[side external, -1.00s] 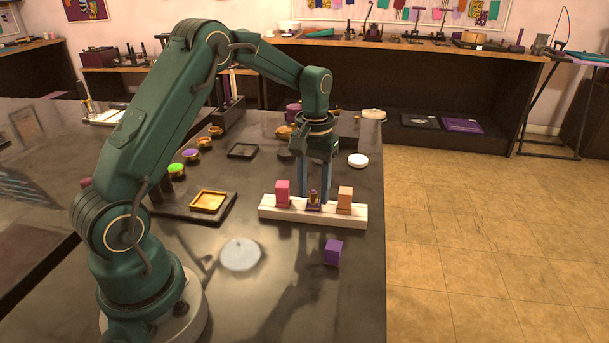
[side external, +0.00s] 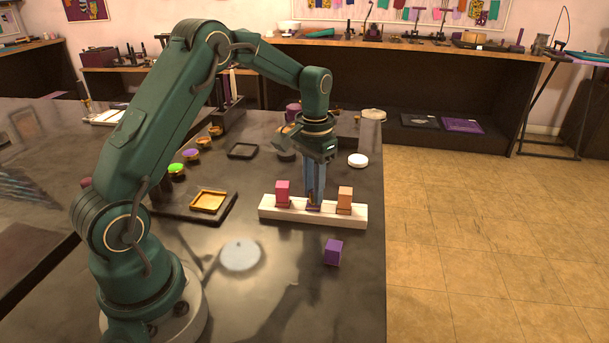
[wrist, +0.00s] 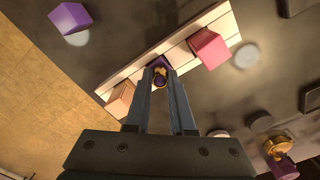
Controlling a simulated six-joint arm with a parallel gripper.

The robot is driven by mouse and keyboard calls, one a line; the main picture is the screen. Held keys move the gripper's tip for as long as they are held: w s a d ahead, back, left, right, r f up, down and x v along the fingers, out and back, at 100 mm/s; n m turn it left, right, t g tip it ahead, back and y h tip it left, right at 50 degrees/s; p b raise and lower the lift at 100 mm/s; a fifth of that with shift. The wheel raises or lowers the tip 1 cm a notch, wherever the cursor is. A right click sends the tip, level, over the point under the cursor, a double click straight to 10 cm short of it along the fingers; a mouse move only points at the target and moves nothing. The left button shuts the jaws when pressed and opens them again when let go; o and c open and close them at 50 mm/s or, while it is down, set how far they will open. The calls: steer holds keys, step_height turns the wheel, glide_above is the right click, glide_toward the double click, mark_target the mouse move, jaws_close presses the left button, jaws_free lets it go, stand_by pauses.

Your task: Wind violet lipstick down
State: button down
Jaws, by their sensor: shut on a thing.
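The violet lipstick (wrist: 159,79), with a gold tube and violet base, stands upright in the middle of the white rack (wrist: 181,52). In the side view only its violet base (side external: 313,207) shows clearly, below my fingers. My gripper (wrist: 160,73) points down and is shut on the lipstick, one finger on each side. In the side view, my gripper (side external: 314,197) has its fingers nearly in line, which hides most of the tube. How far the lipstick stick is out cannot be told. A loose violet cap (side external: 333,252) stands on the table in front of the rack.
A pink capped lipstick (side external: 282,193) and an orange capped lipstick (side external: 345,200) stand in the rack close on either side of my fingers. A gold tray (side external: 208,201) lies to the left. A white round disc (side external: 358,160) lies behind the rack. The table front is mostly clear.

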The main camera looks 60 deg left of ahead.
steer(key=n, duration=0.9)
steer(key=c, duration=0.9)
jaws_free()
steer(key=shift+o, duration=0.2)
steer(key=shift+r, duration=0.1)
steer(key=shift+r, duration=4.4)
